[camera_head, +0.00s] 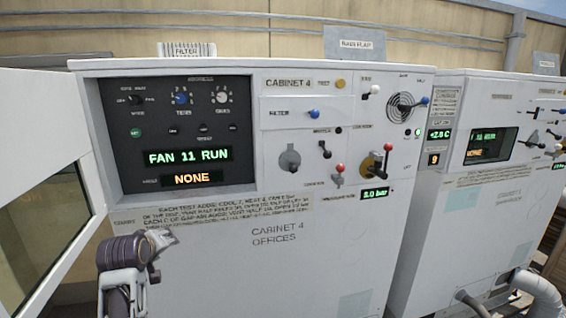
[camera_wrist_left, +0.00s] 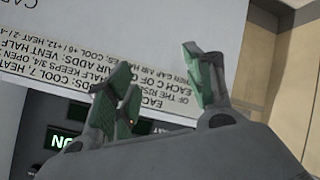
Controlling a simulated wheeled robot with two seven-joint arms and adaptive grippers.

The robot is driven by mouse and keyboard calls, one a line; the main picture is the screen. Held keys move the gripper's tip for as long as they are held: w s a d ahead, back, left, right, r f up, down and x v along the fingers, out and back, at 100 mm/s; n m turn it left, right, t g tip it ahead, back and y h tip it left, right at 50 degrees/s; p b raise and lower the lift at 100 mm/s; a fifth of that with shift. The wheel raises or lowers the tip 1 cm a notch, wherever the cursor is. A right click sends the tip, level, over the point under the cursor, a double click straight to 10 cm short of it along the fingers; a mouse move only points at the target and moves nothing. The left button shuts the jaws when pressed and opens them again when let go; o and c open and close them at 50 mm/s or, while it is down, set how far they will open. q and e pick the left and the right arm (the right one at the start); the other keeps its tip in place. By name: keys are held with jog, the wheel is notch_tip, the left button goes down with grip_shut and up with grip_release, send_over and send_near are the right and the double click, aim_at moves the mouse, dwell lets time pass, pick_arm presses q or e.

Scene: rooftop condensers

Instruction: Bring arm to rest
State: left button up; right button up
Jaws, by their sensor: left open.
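My left arm comes up from the bottom left in the head view. Its gripper (camera_head: 162,243) is beside the lower left front of cabinet 4 (camera_head: 225,275), below the dark control panel. In the left wrist view the fingers of this gripper (camera_wrist_left: 160,80) stand apart, with nothing between them. The printed instruction label of the cabinet shows behind the fingers, upside down. I cannot tell the exact gap between gripper and cabinet face. My right gripper is in neither view.
The dark panel (camera_head: 180,100) shows "FAN 11 RUN" and "NONE". An open white door with a window (camera_head: 45,225) stands at the left. Levers and knobs (camera_head: 340,160) stick out at the right of cabinet 4. A second cabinet (camera_head: 480,215) stands to the right, with pipes low down.

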pick_arm(q)
jog(key=s+d+f+m+g+h, duration=0.1)
jog(key=s+d+f+m+g, duration=0.4)
jog(key=s+f, duration=0.75)
jog(key=s+d+f+m+g+h, duration=0.2)
jog(key=s+d+f+m, duration=0.5)
jog(key=s+f, duration=0.6)
notch_tip(320, 180, down, 33)
jog(key=s+g+b, duration=0.1)
jog(key=s+b, duration=0.1)
jog(key=s, duration=0.1)
jog(key=s+a+f+g+b, duration=0.1)
jog(key=s+a+f+b, duration=0.1)
jog(key=s+f, duration=2)
jog(key=shift+s+a+f+g+y, duration=0.2)
jog(key=shift+a+f+g+y, duration=0.15)
jog(key=shift+a+f, duration=0.25)
